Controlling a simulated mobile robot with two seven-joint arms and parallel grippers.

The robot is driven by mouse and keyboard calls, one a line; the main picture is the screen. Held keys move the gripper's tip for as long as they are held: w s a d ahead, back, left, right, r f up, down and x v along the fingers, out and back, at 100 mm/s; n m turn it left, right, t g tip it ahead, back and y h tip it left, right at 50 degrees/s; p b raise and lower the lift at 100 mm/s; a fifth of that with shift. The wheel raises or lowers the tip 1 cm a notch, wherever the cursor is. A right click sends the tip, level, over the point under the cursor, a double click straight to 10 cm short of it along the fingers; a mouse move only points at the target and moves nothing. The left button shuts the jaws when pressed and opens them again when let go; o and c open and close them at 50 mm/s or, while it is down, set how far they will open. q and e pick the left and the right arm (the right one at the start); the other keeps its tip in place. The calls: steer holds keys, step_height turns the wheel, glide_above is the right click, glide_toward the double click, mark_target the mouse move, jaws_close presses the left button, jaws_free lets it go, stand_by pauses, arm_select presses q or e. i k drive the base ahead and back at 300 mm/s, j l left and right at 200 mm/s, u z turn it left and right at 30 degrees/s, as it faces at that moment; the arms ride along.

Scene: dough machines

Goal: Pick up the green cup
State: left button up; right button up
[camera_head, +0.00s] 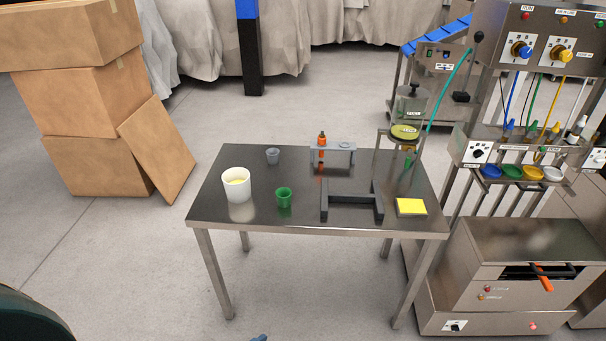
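A small green cup (284,197) stands upright on a metal table (250,218), near its front edge and left of the middle. No gripper can be made out in the head view. A small blue shape at the bottom edge is too little to identify.
A black frame (352,208) stands right of the green cup, with a yellow pad (411,207) beyond it. A grey stand (333,150) holds an orange-topped item behind. Machines (520,265) border the right side; cardboard boxes (80,95) stand back left. The floor before the table is clear.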

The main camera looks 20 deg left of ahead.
mark_target(283, 194)
steer(key=i+l+u, duration=0.2)
steer(key=i+l, duration=0.15)
steer(key=i+l+u, duration=0.2)
steer(key=i+l, duration=0.15)
steer(key=l, duration=0.2)
steer(key=i+l+u, duration=0.2)
steer(key=l, duration=0.3)
steer(key=i, duration=0.1)
